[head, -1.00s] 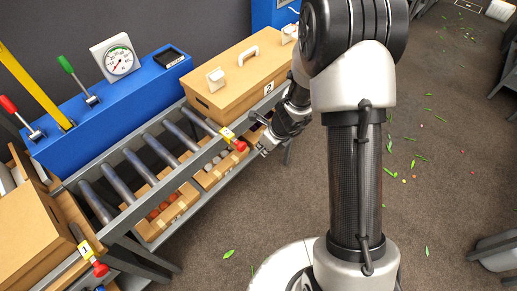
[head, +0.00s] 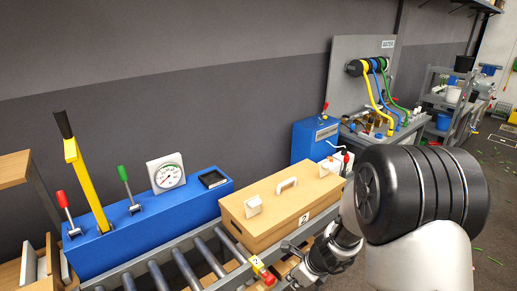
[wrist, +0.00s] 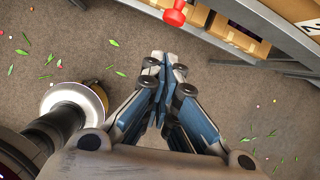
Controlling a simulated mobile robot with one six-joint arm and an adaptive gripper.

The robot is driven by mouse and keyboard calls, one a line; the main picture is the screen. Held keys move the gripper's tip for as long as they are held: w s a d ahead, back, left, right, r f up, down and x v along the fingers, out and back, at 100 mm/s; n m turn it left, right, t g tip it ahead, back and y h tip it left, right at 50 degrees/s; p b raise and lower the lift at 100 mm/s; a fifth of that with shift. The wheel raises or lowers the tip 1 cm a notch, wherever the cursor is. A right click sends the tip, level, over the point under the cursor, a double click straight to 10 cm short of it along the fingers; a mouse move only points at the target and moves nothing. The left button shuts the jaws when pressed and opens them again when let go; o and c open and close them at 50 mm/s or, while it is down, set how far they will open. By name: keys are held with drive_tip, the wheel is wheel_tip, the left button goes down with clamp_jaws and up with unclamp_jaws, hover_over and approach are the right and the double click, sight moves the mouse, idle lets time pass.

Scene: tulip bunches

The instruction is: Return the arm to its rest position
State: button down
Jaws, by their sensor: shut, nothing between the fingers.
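My gripper (wrist: 163,68) is shut and empty in the wrist view, its fingertips together above the dark carpet floor. My arm's black joint and pale link fill the lower right of the head view. In the wrist view a red knob (wrist: 175,14) and the bench edge lie beyond the fingertips, apart from them.
A closed cardboard box (head: 285,208) with a white handle stands on the roller conveyor (head: 206,256). A blue console (head: 150,220) with levers and a gauge is at left. A hose panel (head: 362,75) stands behind. Carpet with scattered leaves (wrist: 48,60) is open below.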

drive_tip(key=s+a+r+n+b, duration=0.1)
drive_tip(key=s+a+r+n, duration=0.1)
drive_tip(key=s+r+n, duration=0.45)
drive_tip(key=s+a+r+n+b, duration=0.1)
drive_tip(key=s+a+r+n, duration=0.15)
drive_tip(key=r+n, duration=0.55)
drive_tip(key=s+d+r+n+h+b, duration=0.1)
drive_tip(key=s+d+r+n, duration=0.2)
drive_tip(key=s+n, duration=0.3)
drive_tip(key=s+d+r+n+t+h+b, duration=0.1)
drive_tip(key=s+d+r+n, duration=0.1)
drive_tip(key=s+n, duration=0.4)
drive_tip(key=s+d, duration=0.1)
drive_tip(key=s, duration=0.3)
drive_tip(key=shift+s+d+r+h+b, duration=0.25)
drive_tip(key=shift+d+r+h+b, duration=0.05)
drive_tip(key=shift+r+h+b, duration=0.1)
